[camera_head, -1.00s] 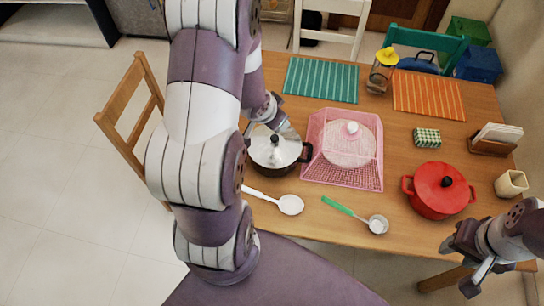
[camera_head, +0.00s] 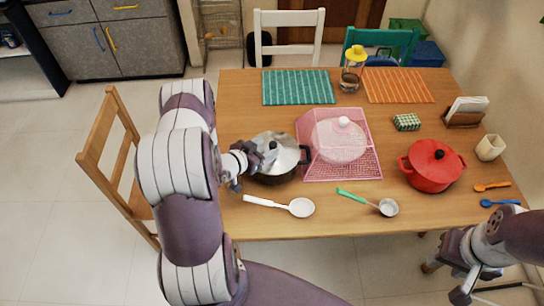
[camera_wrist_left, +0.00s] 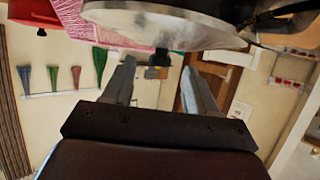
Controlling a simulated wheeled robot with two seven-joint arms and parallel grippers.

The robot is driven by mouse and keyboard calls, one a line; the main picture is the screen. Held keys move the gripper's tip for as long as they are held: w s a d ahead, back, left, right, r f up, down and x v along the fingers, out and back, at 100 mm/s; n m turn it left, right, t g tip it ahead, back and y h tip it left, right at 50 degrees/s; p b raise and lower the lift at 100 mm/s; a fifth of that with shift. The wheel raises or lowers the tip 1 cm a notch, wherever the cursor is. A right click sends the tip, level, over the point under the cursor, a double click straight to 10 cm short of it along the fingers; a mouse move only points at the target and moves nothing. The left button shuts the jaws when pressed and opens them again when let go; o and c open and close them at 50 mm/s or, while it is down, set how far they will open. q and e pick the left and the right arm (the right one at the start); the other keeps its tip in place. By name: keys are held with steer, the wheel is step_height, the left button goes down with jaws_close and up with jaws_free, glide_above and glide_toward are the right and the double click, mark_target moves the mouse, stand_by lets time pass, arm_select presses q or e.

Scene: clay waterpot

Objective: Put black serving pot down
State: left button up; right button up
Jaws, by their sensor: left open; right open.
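The black serving pot (camera_head: 281,176) with a silver lid (camera_head: 280,147) and black knob stands upright on the wooden table (camera_head: 400,215), left of the pink mesh cover. My left gripper (camera_head: 262,160) is at the pot's left side, with its fingers near the lid. In the left wrist view the fingers (camera_wrist_left: 160,88) are spread with nothing held between them. The lid (camera_wrist_left: 165,22) and its dark knob (camera_wrist_left: 160,57) show beyond them. Whether a finger touches the pot cannot be told. My right gripper (camera_head: 470,285) is open and empty off the table's front right.
The pink mesh cover (camera_head: 312,168) is close against the pot's right side. A white spoon (camera_head: 300,207) and green-handled ladle (camera_head: 388,207) lie in front. A red pot (camera_head: 433,170) stands at right. Teal (camera_head: 298,87) and orange (camera_head: 397,86) mats lie at the back.

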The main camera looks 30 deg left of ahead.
arm_select(q)
steer(key=shift+x, duration=1.05)
steer(key=shift+s, duration=0.15)
steer(key=shift+c, duration=0.4)
jaws_close()
steer(key=shift+s, duration=0.1)
steer(key=shift+r, duration=0.15)
